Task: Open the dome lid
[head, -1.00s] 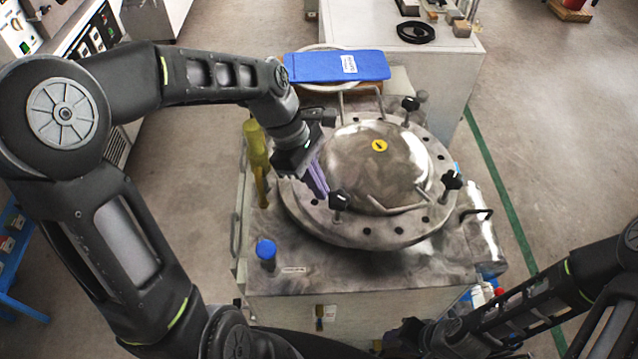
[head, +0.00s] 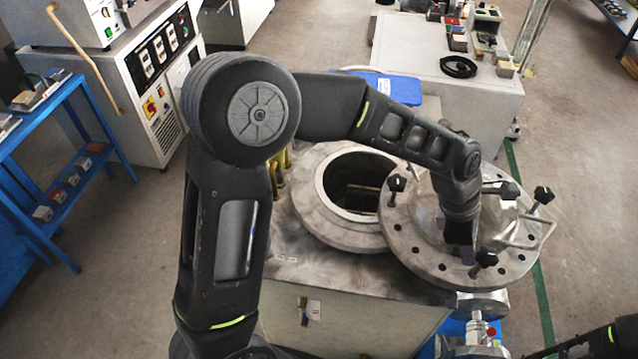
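The dome lid (head: 417,244), a metal flange with a raised dome and black knobs, sits to the right of the round chamber opening (head: 348,190). The opening is uncovered and dark inside; the lid's left edge overlaps the right part of its ring (head: 316,219). My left gripper (head: 465,256) points down at the lid's near side, beside the dome. My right gripper is out of view; only part of that arm shows at the lower right.
A blue item (head: 388,84) lies behind the opening. A grey cabinet (head: 440,100) with small objects stands at the back. A blue shelf rack (head: 75,150) and a control-panel cabinet (head: 140,85) stand at the left. Floor is clear to the right.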

